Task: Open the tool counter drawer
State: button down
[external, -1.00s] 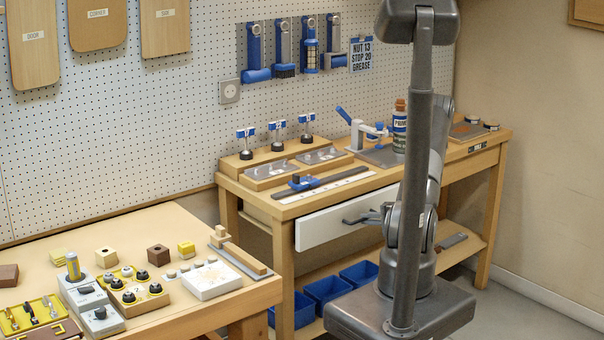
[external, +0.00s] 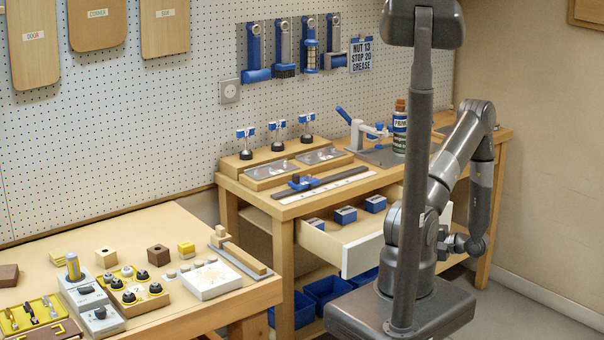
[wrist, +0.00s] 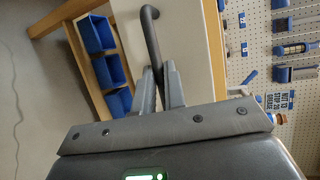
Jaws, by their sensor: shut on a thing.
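The tool counter drawer (external: 362,257) has a white front and stands pulled out from under the wooden counter (external: 300,208). Several blue-and-white boxes (external: 345,215) show inside it in the external view. In the wrist view the white drawer front (wrist: 187,40) faces my gripper (wrist: 163,72). Its dark bar handle (wrist: 150,32) runs between my fingertips, and my gripper is shut on it. In the external view my gripper (external: 444,243) is at the right part of the drawer front, where my column and arm partly hide the drawer and the handle.
Blue bins (external: 326,290) stand on the shelf below the drawer. A second workbench (external: 190,225) with parts stands at the left. A clamp fixture (external: 362,130) and a bottle (external: 400,128) stand on the counter. My base is close in front of the drawer.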

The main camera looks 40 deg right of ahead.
jog(key=shift+s, duration=0.7)
jog(key=c, duration=1.5)
grip_release()
jog(key=v, duration=1)
jog(key=shift+s, duration=0.35)
jog(key=shift+d+r, duration=0.1)
jog(key=shift+d, duration=0.05)
